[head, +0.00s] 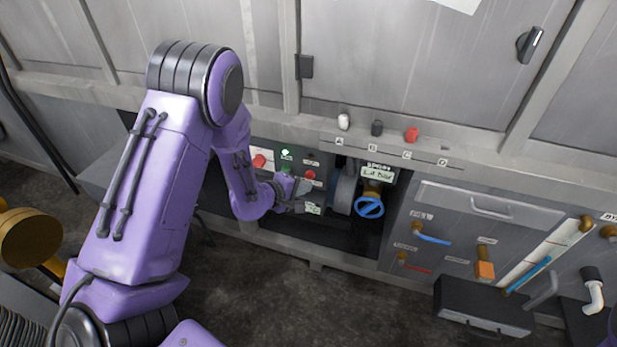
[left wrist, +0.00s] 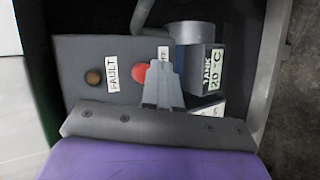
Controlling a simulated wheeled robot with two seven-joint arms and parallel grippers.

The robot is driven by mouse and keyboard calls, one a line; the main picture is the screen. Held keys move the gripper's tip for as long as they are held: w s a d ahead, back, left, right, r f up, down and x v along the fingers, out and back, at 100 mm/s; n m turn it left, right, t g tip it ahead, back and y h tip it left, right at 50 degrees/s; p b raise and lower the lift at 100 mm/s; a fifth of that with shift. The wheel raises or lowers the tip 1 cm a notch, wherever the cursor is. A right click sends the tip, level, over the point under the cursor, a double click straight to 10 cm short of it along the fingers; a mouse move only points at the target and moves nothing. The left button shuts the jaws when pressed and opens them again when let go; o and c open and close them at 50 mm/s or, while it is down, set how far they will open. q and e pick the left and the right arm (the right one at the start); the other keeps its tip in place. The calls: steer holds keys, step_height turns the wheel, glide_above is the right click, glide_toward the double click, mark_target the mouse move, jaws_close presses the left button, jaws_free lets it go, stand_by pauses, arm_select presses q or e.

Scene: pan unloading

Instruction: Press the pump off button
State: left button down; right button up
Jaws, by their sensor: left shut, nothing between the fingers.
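The pump panel (head: 270,148) is a grey face left of the open bay in the head view. On it are a round red button (head: 310,174), a green button (head: 287,168) and a larger red knob (head: 260,161). The left wrist view shows a red button (left wrist: 139,72), its label partly hidden by my fingers. My left gripper (head: 304,187) is shut and empty, low at the panel, just below the small red button. In the left wrist view its closed fingers (left wrist: 160,68) overlap that button's right edge; I cannot tell whether they touch. My right gripper is out of view.
A lit green lamp (head: 285,152) is on the panel. A brown fault lamp (left wrist: 93,77) sits left of the red button. A grey pump body (head: 344,190) and a blue valve wheel (head: 370,207) stand right of my gripper. A tank temperature display (left wrist: 213,69) is close by.

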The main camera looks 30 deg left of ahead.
arm_select(q)
steer(key=shift+w, duration=0.1)
steer(key=shift+w+a+p, duration=0.1)
steer(key=shift+w+p, duration=0.2)
steer(key=shift+p, duration=0.1)
steer(key=shift+w+a, duration=0.1)
steer(key=shift+w, duration=0.4)
stand_by(0.5)
steer(key=shift+s+p, duration=0.1)
steer(key=shift+p, duration=0.25)
steer(key=shift+s+d+p, duration=0.2)
steer(key=shift+s+p, duration=0.15)
steer(key=shift+s, duration=0.45)
